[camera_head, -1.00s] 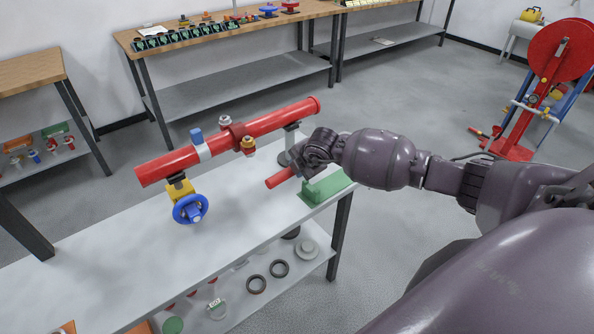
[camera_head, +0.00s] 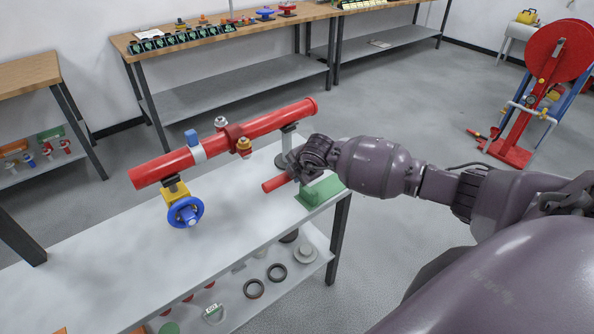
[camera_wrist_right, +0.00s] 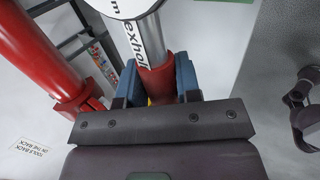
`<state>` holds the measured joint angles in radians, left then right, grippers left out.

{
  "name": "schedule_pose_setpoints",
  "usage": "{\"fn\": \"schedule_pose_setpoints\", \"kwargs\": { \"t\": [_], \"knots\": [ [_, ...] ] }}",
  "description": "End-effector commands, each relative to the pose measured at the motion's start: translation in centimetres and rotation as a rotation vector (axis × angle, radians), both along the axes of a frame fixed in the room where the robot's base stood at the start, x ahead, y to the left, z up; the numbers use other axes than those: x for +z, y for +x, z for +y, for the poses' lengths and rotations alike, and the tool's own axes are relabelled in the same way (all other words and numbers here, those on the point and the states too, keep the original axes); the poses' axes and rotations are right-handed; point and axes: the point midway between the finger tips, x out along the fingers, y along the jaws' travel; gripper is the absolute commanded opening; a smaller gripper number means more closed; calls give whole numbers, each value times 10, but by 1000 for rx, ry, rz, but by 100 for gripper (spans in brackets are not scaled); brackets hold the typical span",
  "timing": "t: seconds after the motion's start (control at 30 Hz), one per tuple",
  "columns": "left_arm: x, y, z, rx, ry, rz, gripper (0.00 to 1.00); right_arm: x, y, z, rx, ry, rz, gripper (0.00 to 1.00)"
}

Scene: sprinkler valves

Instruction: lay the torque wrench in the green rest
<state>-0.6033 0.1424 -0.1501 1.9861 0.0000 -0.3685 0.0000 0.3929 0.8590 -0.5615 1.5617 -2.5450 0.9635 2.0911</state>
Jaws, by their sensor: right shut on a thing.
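The torque wrench has a red handle (camera_head: 274,184), which sticks out to the left below my right gripper in the head view. In the right wrist view, my right gripper's blue fingers (camera_wrist_right: 155,84) are shut on the wrench, and its bright metal shaft (camera_wrist_right: 147,38) with dark lettering runs up to a pale round part. The green rest (camera_head: 318,193) sits at the right end of the white table, just below and right of the gripper. The gripper and forearm hide part of the wrench, and I cannot tell whether it touches the rest. My left gripper is not in view.
A red pipe (camera_head: 265,125) with fittings and a blue handwheel valve (camera_head: 185,212) stands on the white table (camera_head: 120,262), close behind my gripper. The table front is clear. Rings lie on the lower shelf (camera_head: 235,305). A red reel stand (camera_head: 540,95) is far right.

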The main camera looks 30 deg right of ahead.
Motion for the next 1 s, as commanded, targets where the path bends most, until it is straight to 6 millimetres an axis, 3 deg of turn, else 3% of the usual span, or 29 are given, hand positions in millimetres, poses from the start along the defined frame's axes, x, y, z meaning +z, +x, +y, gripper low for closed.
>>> {"fn": "schedule_pose_setpoints", "kwargs": {
  "t": [0.6, 1.0],
  "knots": [
    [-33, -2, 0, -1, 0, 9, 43, -45, 1, -1, -1, 0, -2, 0],
    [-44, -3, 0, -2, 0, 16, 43, -61, 1, 0, 1, 0, -4, 0]
  ]
}}
